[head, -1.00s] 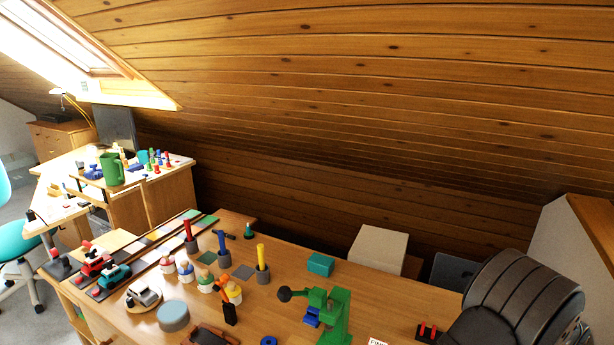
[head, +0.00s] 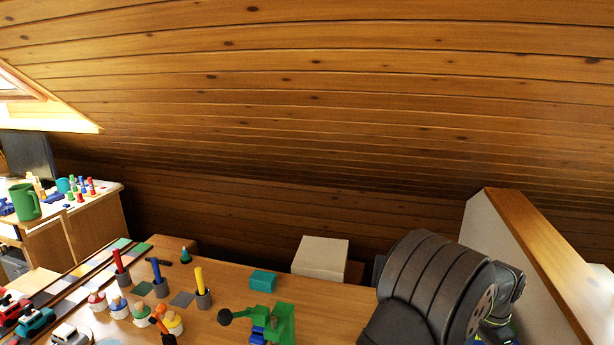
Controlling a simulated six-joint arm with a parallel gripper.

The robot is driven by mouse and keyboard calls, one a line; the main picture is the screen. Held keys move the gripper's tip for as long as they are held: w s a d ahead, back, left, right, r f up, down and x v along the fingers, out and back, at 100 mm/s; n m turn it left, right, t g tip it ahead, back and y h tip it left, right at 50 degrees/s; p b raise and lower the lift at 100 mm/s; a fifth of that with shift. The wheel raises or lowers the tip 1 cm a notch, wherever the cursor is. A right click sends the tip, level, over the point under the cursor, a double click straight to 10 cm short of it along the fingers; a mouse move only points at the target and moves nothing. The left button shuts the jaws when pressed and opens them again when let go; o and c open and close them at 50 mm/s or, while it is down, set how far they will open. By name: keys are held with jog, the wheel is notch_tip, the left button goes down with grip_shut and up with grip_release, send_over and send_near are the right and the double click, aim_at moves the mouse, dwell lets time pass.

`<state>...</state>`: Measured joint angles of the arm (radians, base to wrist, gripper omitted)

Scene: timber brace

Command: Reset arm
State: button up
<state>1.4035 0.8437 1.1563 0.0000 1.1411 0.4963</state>
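My gripper is not in the head view. Only a dark, ribbed link of my arm shows at the lower right, in front of the right end of the wooden table (head: 340,308). Whether the gripper holds anything is hidden. On the table, a green press-like stand (head: 283,322) with a dark ball knob and a blue part is at the front middle, cut off by the lower edge. A teal block (head: 263,281) lies behind it. Red, blue and yellow (head: 200,282) pegs stand upright in grey holders to the left.
Several small round-headed figures (head: 140,313) and toy vehicles (head: 36,322) crowd the table's left. A white box (head: 320,257) stands behind the table. A pale partition with a wooden top (head: 532,262) rises at the right. A green mug (head: 25,202) stands on the far left desk.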

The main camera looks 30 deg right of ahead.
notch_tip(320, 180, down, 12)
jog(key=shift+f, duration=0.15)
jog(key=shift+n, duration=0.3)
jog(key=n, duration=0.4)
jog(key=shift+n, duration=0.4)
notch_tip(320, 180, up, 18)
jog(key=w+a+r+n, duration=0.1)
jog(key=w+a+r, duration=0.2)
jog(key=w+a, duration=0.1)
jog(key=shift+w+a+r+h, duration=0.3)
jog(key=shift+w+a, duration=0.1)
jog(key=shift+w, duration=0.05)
